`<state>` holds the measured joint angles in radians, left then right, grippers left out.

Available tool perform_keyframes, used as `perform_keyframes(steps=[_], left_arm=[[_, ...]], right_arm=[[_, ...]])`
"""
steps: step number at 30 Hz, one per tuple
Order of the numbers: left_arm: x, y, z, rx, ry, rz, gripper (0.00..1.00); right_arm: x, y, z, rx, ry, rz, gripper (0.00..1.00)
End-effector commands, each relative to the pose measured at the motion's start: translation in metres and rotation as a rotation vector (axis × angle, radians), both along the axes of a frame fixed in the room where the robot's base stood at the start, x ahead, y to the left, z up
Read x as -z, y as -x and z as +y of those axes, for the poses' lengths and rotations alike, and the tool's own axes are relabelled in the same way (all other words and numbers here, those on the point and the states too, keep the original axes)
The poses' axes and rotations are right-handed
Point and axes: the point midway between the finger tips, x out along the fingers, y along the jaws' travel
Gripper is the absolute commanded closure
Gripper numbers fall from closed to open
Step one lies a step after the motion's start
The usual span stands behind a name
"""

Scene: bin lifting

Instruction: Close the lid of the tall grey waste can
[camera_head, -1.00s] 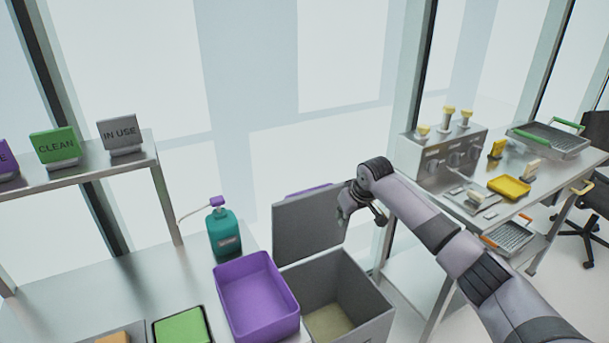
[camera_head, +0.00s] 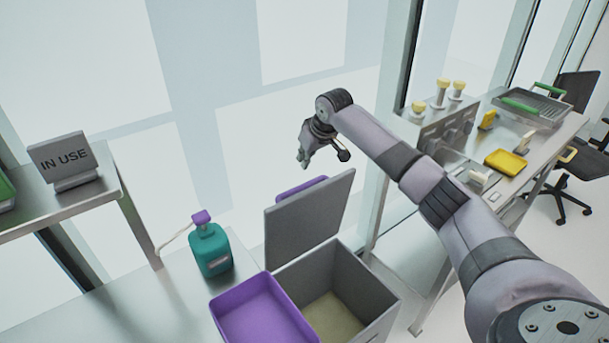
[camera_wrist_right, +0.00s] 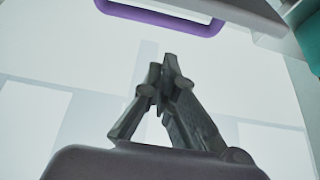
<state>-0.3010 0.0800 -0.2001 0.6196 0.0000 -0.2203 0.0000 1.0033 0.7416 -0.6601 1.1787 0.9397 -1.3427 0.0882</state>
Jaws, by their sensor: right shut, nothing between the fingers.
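The tall grey waste can (camera_head: 376,312) stands open at the lower middle of the head view, with a pale bottom showing inside. Its grey lid (camera_head: 308,222) stands up, tilted back, at the far side, with a purple edge (camera_head: 302,187) behind its top. My right gripper (camera_head: 303,160) is shut and empty, up above and behind the lid, apart from it. In the right wrist view its fingers (camera_wrist_right: 168,72) meet at the tips, and the purple piece (camera_wrist_right: 165,15) shows at the top. My left gripper is not in view.
A purple bin (camera_head: 262,318) and a teal pump bottle (camera_head: 210,250) stand on the bench left of the can. A shelf with an IN USE sign (camera_head: 64,160) is at left. A steel table (camera_head: 535,150) with trays is at right.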

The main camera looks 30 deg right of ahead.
Motion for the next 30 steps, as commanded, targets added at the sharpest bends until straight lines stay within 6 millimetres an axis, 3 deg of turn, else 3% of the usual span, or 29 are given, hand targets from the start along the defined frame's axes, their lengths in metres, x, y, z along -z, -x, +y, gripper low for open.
perform_keyframes(steps=[6,13,21,30], left_arm=[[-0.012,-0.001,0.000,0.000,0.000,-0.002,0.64],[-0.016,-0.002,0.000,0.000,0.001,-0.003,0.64],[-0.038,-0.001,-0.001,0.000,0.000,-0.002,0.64],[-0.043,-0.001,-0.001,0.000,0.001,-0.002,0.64]], right_arm=[[0.036,-0.020,0.003,0.000,-0.002,0.003,1.00],[0.061,-0.033,0.004,0.000,0.000,0.002,1.00],[0.061,-0.004,0.000,-0.002,0.002,0.001,1.00],[0.066,0.008,0.001,-0.002,0.000,-0.001,1.00]])
